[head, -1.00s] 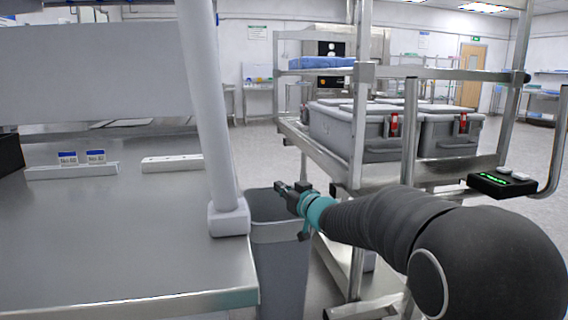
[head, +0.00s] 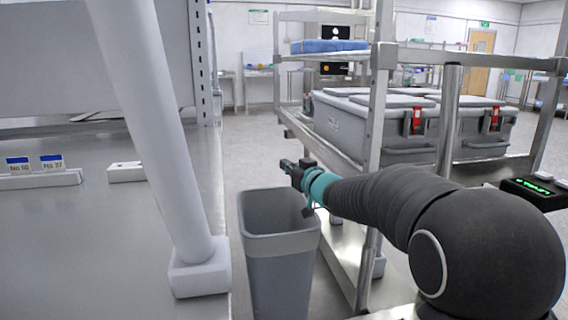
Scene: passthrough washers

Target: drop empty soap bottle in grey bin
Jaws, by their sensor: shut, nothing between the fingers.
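The grey bin (head: 283,262) stands on the floor between the steel table and the metal cart. Its mouth faces up and the part of the inside that shows looks empty; its bottom is hidden. My gripper (head: 286,165) is above and a little behind the bin's rim in the picture, pointing left. It is shut with nothing seen in it. No soap bottle shows in this view.
The steel table (head: 95,240) fills the left, with a white post (head: 160,150) near its edge and label holders (head: 37,180). The metal cart (head: 372,170) on the right carries grey cases (head: 360,130). Open floor lies behind the bin.

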